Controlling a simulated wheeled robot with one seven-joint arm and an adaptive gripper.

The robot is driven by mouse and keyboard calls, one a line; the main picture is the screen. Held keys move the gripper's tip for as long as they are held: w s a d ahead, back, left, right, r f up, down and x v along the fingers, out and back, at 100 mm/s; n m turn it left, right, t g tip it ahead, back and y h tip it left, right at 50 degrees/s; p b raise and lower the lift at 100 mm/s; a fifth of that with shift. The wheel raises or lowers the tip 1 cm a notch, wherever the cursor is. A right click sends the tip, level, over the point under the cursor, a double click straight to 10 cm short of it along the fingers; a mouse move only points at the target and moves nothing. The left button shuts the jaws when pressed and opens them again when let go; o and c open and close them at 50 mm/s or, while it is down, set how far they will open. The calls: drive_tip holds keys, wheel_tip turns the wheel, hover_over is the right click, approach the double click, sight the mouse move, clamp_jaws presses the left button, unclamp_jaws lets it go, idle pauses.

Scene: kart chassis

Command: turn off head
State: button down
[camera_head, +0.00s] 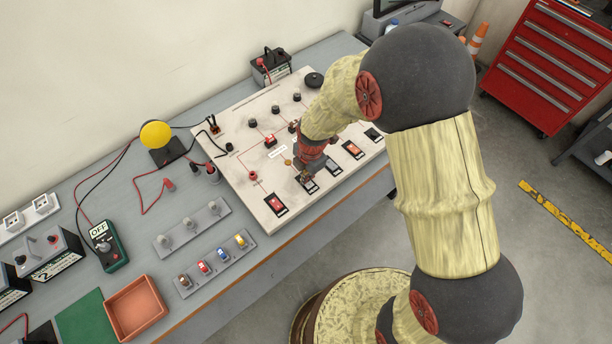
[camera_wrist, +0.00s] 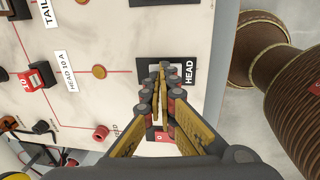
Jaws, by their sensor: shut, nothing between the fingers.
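The head switch (camera_wrist: 143,66) is under my fingertips in the wrist view, with a dark edge showing beside the upright HEAD label (camera_wrist: 189,72). My fingers cover most of it, so its rocker position cannot be told. My gripper (camera_wrist: 160,70) is shut and empty, its fingertips together over the switch. Whether they touch it cannot be told. In the head view my gripper (camera_head: 306,178) is low over the front row of switches on the white panel (camera_head: 240,182), beside a red-lit switch (camera_head: 275,204).
In the wrist view a red breaker (camera_wrist: 36,76), a round brass lamp (camera_wrist: 98,71) and a red socket (camera_wrist: 101,132) sit left of my fingers. Other switches (camera_head: 353,149) line the panel's front edge. A yellow lamp (camera_head: 155,134) and an orange tray (camera_head: 135,308) are farther left.

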drive_tip(key=shift+w+a+f, duration=0.1)
drive_tip(key=shift+a+f, duration=0.05)
drive_tip(key=shift+f, duration=0.3)
drive_tip(key=shift+r, duration=0.15)
